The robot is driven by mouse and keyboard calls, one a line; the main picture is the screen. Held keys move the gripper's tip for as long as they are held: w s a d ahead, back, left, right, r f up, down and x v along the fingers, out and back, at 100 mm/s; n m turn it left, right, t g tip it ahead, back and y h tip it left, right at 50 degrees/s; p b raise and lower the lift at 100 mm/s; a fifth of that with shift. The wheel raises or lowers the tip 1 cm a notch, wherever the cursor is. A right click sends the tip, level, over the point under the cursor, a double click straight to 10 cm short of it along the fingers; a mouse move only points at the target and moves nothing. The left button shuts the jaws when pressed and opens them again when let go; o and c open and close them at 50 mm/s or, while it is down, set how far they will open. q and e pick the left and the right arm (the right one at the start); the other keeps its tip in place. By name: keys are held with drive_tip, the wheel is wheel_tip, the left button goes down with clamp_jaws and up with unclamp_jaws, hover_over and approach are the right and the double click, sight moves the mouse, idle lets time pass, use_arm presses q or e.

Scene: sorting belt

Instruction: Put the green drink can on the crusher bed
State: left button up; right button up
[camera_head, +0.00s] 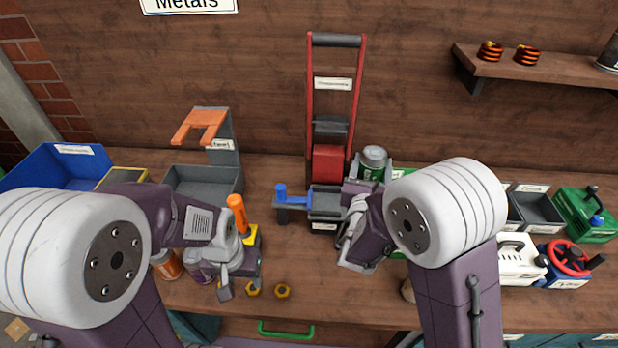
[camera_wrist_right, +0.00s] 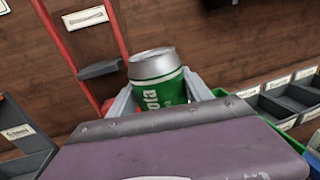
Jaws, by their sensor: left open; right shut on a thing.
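The green drink can (camera_head: 372,164) with a silver top is upright near the crusher, and it also shows in the right wrist view (camera_wrist_right: 158,92). My right gripper (camera_wrist_right: 160,97) is shut on the can, one finger on each side of it. The can's lower part is hidden behind my wrist. The crusher (camera_head: 327,165) has a tall red frame with a red block. Its grey bed (camera_head: 326,204) lies in front, left of the can, with a blue handle at its left side. My left gripper (camera_head: 240,288) is open and low over the bench, away from the can.
A grey bin (camera_head: 204,182) and a blue bin (camera_head: 62,168) are at the left. Small trays, a green box (camera_head: 586,213) and a red valve wheel (camera_head: 568,258) crowd the right.

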drive_tip(key=shift+s+d+r, duration=0.1)
drive_tip(key=shift+d+r, duration=0.05)
drive_tip(key=shift+d, duration=0.05)
drive_tip(key=shift+s+a, duration=0.1)
hover_over(326, 202)
wheel_tip(326, 202, down, 7)
wheel_tip(326, 202, down, 4)
drive_tip(key=shift+f, duration=0.1)
use_arm(q)
drive_tip(key=shift+s+d+r, duration=0.2)
drive_tip(key=shift+s+r, duration=0.05)
drive_tip(key=shift+r, duration=0.2)
use_arm(e)
drive_tip(key=o, duration=1.3)
use_arm(q)
drive_tip(key=shift+f, duration=0.2)
